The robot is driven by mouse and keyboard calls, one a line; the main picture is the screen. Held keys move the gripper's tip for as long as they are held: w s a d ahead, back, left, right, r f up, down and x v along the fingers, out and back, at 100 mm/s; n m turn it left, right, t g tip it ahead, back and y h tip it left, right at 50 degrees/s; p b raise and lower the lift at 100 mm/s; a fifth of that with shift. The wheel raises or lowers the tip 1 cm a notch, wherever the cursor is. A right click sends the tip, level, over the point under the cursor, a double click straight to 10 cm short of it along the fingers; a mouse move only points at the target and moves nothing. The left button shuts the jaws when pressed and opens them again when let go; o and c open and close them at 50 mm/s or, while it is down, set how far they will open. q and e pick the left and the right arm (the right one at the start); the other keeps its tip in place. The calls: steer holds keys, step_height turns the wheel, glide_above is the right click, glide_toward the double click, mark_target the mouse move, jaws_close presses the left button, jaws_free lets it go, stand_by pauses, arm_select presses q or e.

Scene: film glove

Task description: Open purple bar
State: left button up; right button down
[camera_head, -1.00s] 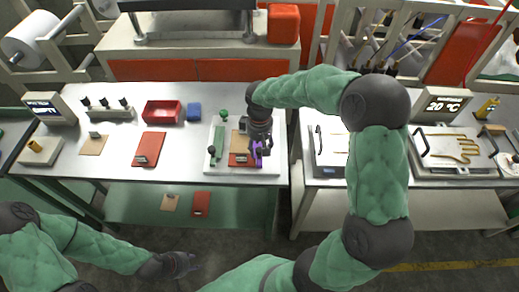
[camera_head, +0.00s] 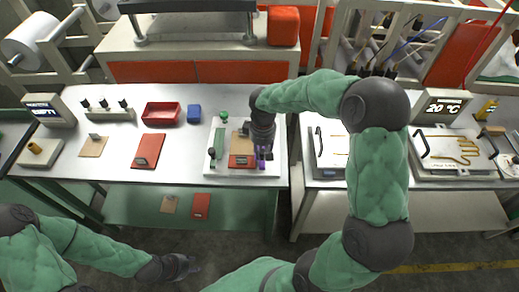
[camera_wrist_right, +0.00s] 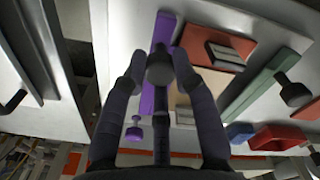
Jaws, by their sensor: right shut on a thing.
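The purple bar (camera_wrist_right: 164,40) runs along the board in the right wrist view, and only a small bit of the purple bar (camera_head: 262,163) shows in the head view. My right gripper (camera_wrist_right: 159,66) is shut on the bar's dark round knob, with its fingers on both sides. The gripper also shows in the head view (camera_head: 264,153), over the right part of the white board (camera_head: 232,173). A small purple knob (camera_wrist_right: 134,131) stands beside the fingers. The bar's middle is partly hidden by the fingers. My left gripper (camera_head: 182,266) hangs low, away from the bench.
A green bar (camera_head: 219,140) with a dark knob lies on the board's left side. A red plate (camera_head: 242,160) and a tan plate lie between the bars.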

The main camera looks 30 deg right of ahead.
steer(key=s+d, duration=0.1)
steer(key=d, duration=0.1)
steer(key=shift+s+d, duration=0.35)
steer(key=c, duration=1)
jaws_free()
step_height(320, 180, up, 12)
